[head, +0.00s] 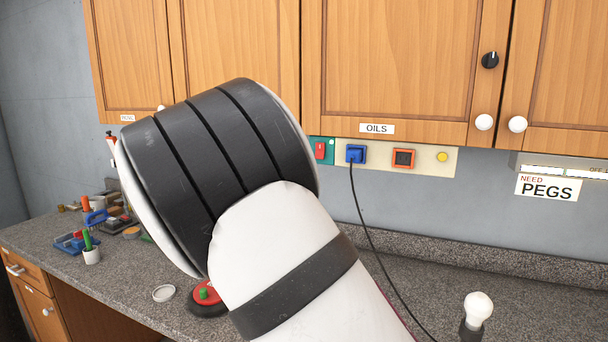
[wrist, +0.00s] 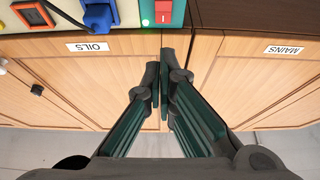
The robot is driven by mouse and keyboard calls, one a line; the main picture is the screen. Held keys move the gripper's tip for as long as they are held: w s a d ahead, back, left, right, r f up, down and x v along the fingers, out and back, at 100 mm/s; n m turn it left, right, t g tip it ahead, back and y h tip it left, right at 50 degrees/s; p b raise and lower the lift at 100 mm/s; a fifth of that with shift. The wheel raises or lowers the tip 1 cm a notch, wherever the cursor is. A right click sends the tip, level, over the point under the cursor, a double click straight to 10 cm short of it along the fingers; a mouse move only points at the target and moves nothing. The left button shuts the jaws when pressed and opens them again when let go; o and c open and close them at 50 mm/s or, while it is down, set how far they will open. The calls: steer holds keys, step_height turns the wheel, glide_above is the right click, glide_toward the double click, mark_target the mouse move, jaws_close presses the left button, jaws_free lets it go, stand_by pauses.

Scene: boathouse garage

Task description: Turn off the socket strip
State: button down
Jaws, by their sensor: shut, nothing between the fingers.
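The socket strip (head: 430,155) is a cream panel under the wall cabinets, with a teal end carrying a red rocker switch (head: 320,150). In the wrist view, which shows the scene upside down, the red switch (wrist: 163,12) bears a white mark, and a small green light (wrist: 145,22) glows beside it. A blue plug (head: 355,153) with a black cord sits in the strip, next to an orange-framed socket (head: 403,158). My gripper (wrist: 160,82) is shut and empty; its fingertips appear just below the switch in the wrist view, apart from it. My arm hides the gripper in the head view.
Wooden cabinets (head: 405,70) with white knobs hang above the strip. The granite counter (head: 120,285) holds tools at left, a red-and-black round item (head: 207,298) and a light bulb (head: 478,306) at right. The black cord (head: 372,240) hangs down to the counter.

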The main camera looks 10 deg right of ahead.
steer(key=w+d+r, duration=0.2)
steer(key=w+d, duration=0.4)
steer(key=w, duration=0.3)
steer(key=shift+r+p, duration=0.2)
steer(key=shift+p, duration=0.25)
steer(key=shift+w+d+f+t+h+b, duration=0.3)
steer(key=shift+w+t+h+b, duration=0.15)
steer(key=shift+b, duration=0.3)
steer(key=shift+s, duration=0.15)
